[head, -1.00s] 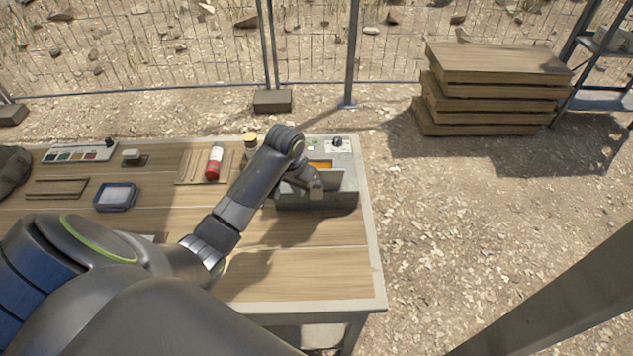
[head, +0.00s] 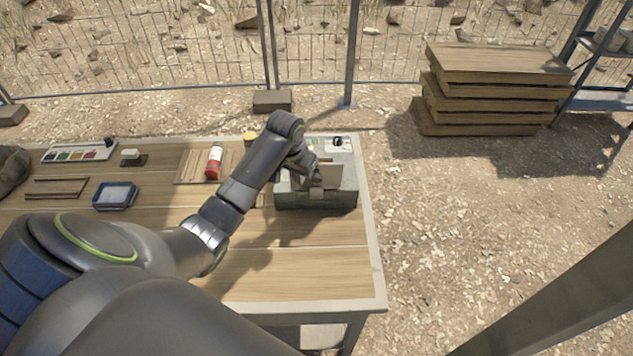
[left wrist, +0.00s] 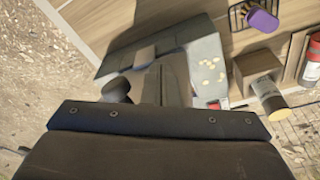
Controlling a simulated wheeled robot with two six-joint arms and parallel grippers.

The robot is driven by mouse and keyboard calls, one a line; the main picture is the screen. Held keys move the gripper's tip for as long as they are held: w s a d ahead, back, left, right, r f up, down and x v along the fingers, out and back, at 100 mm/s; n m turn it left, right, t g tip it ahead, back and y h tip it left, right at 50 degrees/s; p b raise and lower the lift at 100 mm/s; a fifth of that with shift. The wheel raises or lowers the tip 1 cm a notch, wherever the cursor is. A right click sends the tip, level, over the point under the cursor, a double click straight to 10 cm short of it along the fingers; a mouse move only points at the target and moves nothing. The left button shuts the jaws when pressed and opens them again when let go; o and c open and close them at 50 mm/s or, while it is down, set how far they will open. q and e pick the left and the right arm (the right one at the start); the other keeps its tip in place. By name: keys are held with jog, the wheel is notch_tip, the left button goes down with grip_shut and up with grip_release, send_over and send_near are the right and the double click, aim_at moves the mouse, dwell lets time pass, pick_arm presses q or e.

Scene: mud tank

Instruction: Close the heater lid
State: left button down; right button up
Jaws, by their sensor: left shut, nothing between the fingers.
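The heater is a grey box (head: 340,199) at the far right corner of the table, with a dark knob (head: 338,141) on its back panel. Its lid (head: 332,174) is a pale flat panel standing up at a tilt from the front part of the box, not flat. It hides the opening behind it. My left gripper (head: 316,188) is shut and empty at the front of the lid; whether it touches cannot be told. The left wrist view shows the heater top (left wrist: 207,65) and knob (left wrist: 115,90) close by, with the lid hard to make out. My right gripper is not in view.
A blue tray (head: 115,196) and a paint palette (head: 80,152) lie farther left. The front right of the table (head: 310,272) is bare. A wire fence and stacked boards (head: 490,90) are beyond.

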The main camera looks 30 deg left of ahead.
pick_arm(q)
jog(key=shift+w+a+b, duration=0.3)
jog(key=shift+w+a, duration=0.15)
jog(key=shift+w, duration=0.25)
jog(key=shift+w+a+b, duration=0.25)
jog(key=shift+w+a, duration=0.15)
jog(key=shift+w, duration=0.3)
jog(key=shift+w+a+b, duration=0.3)
jog(key=shift+w+a, duration=0.15)
jog(key=shift+w, duration=0.25)
notch_tip(320, 180, up, 8)
jog(key=p, duration=0.3)
dwell(0.4)
